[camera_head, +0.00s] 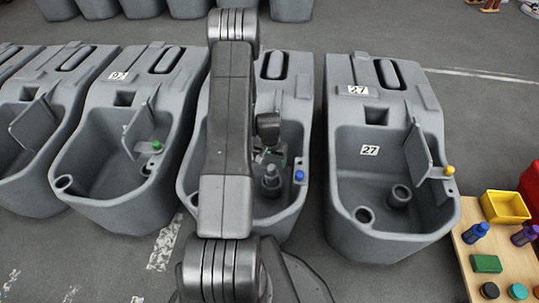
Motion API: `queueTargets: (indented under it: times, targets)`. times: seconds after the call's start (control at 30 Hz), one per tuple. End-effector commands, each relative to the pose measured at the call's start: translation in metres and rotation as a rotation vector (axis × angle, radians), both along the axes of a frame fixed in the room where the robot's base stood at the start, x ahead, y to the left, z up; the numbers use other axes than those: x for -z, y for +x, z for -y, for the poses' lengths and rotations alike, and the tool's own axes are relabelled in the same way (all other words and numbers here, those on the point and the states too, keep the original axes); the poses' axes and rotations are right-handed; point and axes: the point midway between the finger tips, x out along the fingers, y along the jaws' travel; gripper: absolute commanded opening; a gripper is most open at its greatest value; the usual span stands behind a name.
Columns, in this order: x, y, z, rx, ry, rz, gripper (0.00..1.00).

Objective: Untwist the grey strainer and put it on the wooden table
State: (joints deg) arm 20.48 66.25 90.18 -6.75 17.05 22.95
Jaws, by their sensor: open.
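My gripper (268,157) hangs inside the tank (304,110) behind my arm and is open. Just below it stands a grey upright fitting (271,181), which looks like the grey strainer. Whether the fingers touch it cannot be told. My arm covers the left part of this tank. A similar short grey cylinder (398,196) stands in the tank to the right. The wooden table (505,263) is at the lower right and is cut off by the picture edge.
The table bears a yellow bin (505,207), bottles, a green block (486,264) and several round discs. A blue cap (299,175) sits on the tank's right rim. The right tank (345,75) has a raised flap (417,152) and yellow cap. More tanks stand left and behind.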

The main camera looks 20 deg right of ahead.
Motion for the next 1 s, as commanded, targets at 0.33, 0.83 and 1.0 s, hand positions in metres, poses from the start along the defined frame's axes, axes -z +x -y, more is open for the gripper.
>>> queueTargets:
  times: [0.33, 0.83, 1.0]
  targets:
    - [0.069, 0.006, 0.004, 0.0, 0.001, -0.001, 0.78]
    - [0.091, 0.009, 0.006, -0.001, 0.0, 0.0, 0.78]
    - [0.091, 0.009, 0.006, -0.001, 0.0, 0.0, 0.6]
